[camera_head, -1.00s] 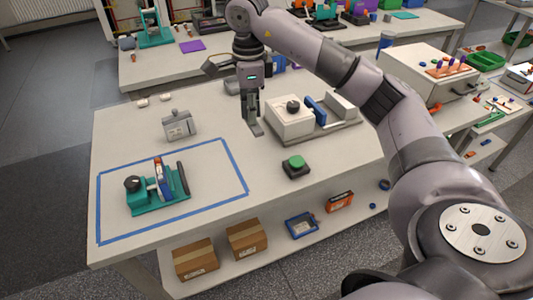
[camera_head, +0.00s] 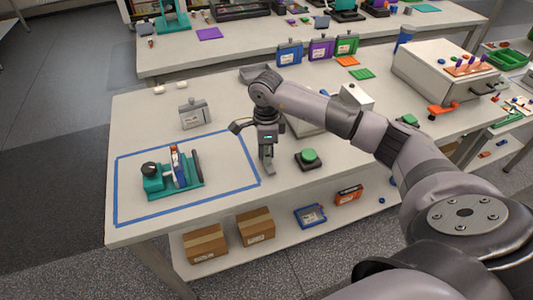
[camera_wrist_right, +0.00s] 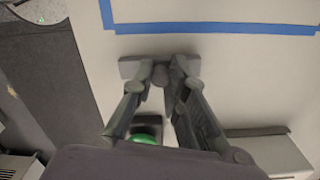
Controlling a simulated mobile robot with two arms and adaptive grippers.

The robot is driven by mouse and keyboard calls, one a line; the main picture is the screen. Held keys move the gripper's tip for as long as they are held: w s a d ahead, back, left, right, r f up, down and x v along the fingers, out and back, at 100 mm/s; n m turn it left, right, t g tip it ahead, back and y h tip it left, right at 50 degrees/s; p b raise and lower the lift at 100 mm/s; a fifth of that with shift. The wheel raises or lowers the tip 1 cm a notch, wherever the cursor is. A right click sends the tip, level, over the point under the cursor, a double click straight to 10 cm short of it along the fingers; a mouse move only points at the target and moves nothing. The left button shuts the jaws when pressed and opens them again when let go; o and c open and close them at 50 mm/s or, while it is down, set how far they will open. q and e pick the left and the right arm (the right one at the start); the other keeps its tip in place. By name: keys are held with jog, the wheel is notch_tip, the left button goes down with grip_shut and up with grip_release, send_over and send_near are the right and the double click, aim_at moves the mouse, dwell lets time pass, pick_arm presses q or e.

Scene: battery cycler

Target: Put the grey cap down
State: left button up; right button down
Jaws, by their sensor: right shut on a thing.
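My right gripper (camera_head: 268,163) points down over the white table, just right of the blue tape outline. In the right wrist view the same gripper (camera_wrist_right: 165,78) is shut on the grey cap (camera_wrist_right: 131,68), a flat grey bar that sticks out on both sides of the fingertips. In the head view the cap (camera_head: 270,172) is small and partly hidden at the fingertips. I cannot tell whether it touches the table. My left gripper is not in view.
The blue tape outline (camera_head: 117,190) surrounds a teal fixture (camera_head: 180,188) with bare table around it. A green button (camera_head: 309,155) on a dark base stands right of my gripper. A grey case (camera_head: 194,114) stands behind the tape. Boxes sit on the shelf below.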

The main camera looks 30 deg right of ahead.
jog(key=shift+f, duration=0.35)
jog(key=shift+f+b, duration=0.2)
jog(key=shift+b, duration=0.1)
jog(key=c, duration=1.6)
grip_release()
jog(key=shift+r, duration=0.1)
